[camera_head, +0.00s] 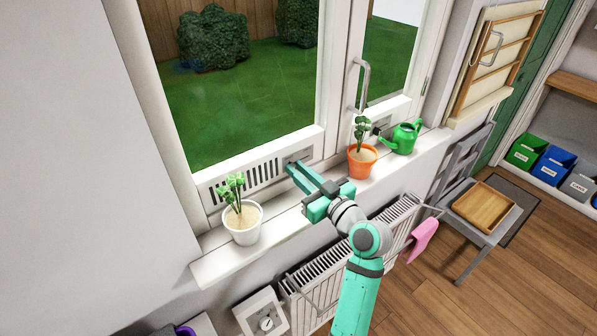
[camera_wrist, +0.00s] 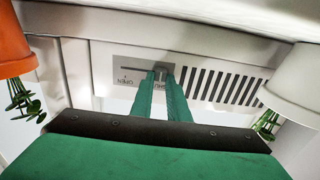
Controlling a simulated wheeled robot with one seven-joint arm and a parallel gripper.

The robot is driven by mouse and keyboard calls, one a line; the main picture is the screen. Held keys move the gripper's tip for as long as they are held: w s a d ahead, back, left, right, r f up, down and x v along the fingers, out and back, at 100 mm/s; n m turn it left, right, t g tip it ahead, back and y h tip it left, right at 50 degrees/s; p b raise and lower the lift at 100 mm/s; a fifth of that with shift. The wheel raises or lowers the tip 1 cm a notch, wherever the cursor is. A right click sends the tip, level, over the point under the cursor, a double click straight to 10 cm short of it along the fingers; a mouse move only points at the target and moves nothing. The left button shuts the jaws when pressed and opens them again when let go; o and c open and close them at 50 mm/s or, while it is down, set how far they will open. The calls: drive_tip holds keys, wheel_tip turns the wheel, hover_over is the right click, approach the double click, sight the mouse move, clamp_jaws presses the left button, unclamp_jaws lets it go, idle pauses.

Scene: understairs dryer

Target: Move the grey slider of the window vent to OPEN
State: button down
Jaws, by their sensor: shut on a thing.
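The window vent (camera_head: 250,180) is a white strip with dark slots, low on the window frame; it also shows in the wrist view (camera_wrist: 222,86). A grey plate (camera_wrist: 133,62) at one end carries a thin slot and the words OPEN and SHUT, upside down in the wrist view. My gripper (camera_head: 291,166) reaches the plate, and its green fingertips (camera_wrist: 161,72) are shut on the grey slider (camera_wrist: 161,67). The slider is mostly hidden between the fingertips. It sits toward the SHUT side, with bare slot running from it toward OPEN.
A white pot with a plant (camera_head: 242,226) stands left of my gripper on the sill (camera_head: 210,268). An orange pot with a plant (camera_head: 361,164) and a green watering can (camera_head: 404,138) stand to the right. A radiator (camera_head: 318,280) is below. The window handle (camera_head: 362,85) sticks out above.

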sight(309, 154)
drive_tip(key=w+d, duration=0.2)
drive_tip(key=d, duration=0.1)
drive_tip(key=w+d, duration=0.1)
drive_tip(key=d, duration=0.1)
drive_tip(key=shift+w, duration=0.4)
drive_tip(key=shift+a, duration=0.1)
drive_tip(key=c, duration=1.7)
unclamp_jaws()
drive_tip(key=shift+w, duration=0.1)
drive_tip(key=shift+s+d, duration=0.2)
drive_tip(key=shift+d, duration=0.1)
drive_tip(key=v, duration=1)
drive_tip(key=shift+s+d, duration=0.25)
